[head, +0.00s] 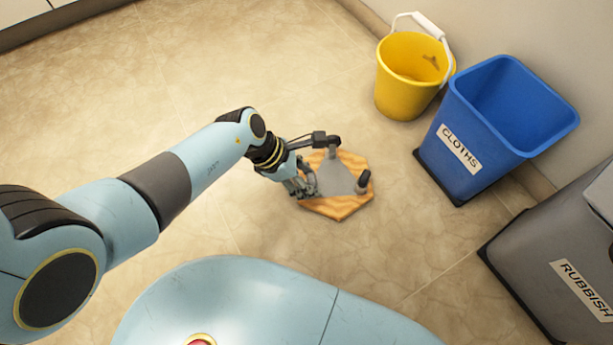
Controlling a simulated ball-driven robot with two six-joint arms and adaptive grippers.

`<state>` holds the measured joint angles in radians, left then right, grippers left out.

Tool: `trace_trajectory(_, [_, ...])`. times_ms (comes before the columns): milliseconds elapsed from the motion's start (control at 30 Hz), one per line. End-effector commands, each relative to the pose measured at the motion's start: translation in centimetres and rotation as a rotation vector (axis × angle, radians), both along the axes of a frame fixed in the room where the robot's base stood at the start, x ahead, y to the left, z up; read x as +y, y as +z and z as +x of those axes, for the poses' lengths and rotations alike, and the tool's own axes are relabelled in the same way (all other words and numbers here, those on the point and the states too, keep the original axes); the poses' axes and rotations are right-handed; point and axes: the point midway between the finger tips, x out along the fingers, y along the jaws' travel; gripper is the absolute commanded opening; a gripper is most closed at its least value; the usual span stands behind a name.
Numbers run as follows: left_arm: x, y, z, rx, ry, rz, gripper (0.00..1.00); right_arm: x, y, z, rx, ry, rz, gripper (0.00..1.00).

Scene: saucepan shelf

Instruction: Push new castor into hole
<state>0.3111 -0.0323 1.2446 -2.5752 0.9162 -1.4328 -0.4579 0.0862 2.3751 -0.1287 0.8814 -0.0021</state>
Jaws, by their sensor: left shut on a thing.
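A wooden board (352,208) with cut corners lies on the floor in the middle of the head view, with a flat grey plate (338,178) on top. A dark castor (364,181) stands upright at the plate's right corner. Another dark-topped castor with a grey stem (332,151) stands at its far corner, close to my wrist's black parts. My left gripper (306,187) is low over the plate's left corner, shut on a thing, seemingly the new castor. The fingers hide most of that thing and any hole under it. My right gripper is out of view.
A yellow bucket (402,98) with a white handle and a blue bin (486,150) labelled CLOTHS stand to the right. A grey RUBBISH bin (540,250) is at the lower right. The tiled floor left of and beyond the board is clear.

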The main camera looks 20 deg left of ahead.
Motion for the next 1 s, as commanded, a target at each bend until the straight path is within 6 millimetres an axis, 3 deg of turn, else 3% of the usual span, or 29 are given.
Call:
trace_trajectory(567, [0.01,-0.18,-0.02,0.001,0.000,0.000,0.08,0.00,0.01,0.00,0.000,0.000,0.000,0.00])
trace_trajectory(600, [0.01,-0.18,-0.02,0.001,0.000,0.000,0.41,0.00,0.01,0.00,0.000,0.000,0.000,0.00])
trace_trajectory(800, [0.00,-0.17,-0.01,0.000,0.000,0.000,0.66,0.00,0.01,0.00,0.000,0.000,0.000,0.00])
trace_trajectory(1000, [0.00,-0.17,-0.04,0.001,0.000,0.000,0.66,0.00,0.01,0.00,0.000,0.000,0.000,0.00])
